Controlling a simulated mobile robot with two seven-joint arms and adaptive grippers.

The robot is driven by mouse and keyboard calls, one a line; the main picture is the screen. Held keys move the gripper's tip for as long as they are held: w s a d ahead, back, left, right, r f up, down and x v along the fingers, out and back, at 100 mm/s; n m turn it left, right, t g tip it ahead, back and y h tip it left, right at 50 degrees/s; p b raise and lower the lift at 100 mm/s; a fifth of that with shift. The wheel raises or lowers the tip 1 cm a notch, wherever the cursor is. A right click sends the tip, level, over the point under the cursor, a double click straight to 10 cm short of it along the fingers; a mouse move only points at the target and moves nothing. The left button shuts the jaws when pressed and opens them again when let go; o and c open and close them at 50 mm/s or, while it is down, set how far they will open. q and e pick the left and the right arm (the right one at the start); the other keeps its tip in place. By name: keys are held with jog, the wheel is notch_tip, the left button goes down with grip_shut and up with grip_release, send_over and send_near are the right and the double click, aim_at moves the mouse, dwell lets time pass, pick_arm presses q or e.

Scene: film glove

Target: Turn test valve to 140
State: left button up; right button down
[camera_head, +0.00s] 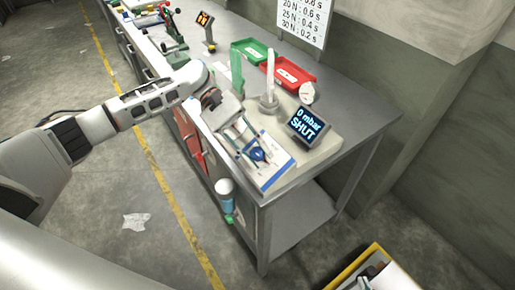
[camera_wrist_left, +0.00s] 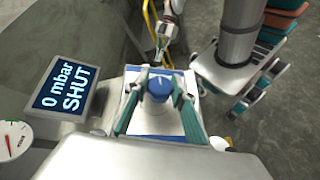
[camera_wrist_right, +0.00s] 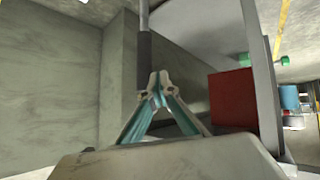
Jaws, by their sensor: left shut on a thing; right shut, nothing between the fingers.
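The test valve's blue knob (camera_head: 257,154) sits on a white and blue plate (camera_head: 272,172) at the bench's front corner. In the left wrist view the knob (camera_wrist_left: 160,90) has a pale mark on top and lies between the two fingers. My left gripper (camera_head: 246,148) is shut on this knob. A display (camera_head: 309,126) beside it reads "0 mbar SHUT", as it does in the left wrist view (camera_wrist_left: 63,88). My right gripper (camera_wrist_right: 158,92) is shut and empty, its fingertips together, away from the valve.
A round gauge (camera_wrist_left: 14,140) with a red needle is near the display. A green tray (camera_head: 254,45) and a red tray (camera_head: 302,74) stand farther back on the bench. A yellow-edged container (camera_head: 345,268) is at bottom right.

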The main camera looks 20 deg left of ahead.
pick_arm(q)
jog(key=m+g+y, duration=0.1)
jog(key=m+y, duration=0.1)
jog(key=shift+m+y, duration=0.3)
jog(key=shift+m, duration=0.1)
jog(key=shift+m+g+y, duration=0.5)
jog(key=shift+m+y, duration=0.6)
jog(key=shift+y, duration=0.1)
jog(key=shift+m+y, duration=1)
jog(key=shift+y, duration=0.2)
jog(key=shift+s+a+f+m+y, duration=0.1)
jog(key=shift+f+m+y, duration=0.05)
jog(key=shift+m+y, duration=1.1)
pick_arm(e)
jog(key=shift+w+a+r, duration=0.1)
jog(key=shift+w+r, duration=0.1)
jog(key=shift+r, duration=0.1)
pick_arm(q)
jog(key=shift+y, duration=0.25)
pick_arm(e)
jog(key=shift+a, duration=0.35)
pick_arm(q)
jog(key=o, duration=1.1)
jog(key=shift+t, duration=0.3)
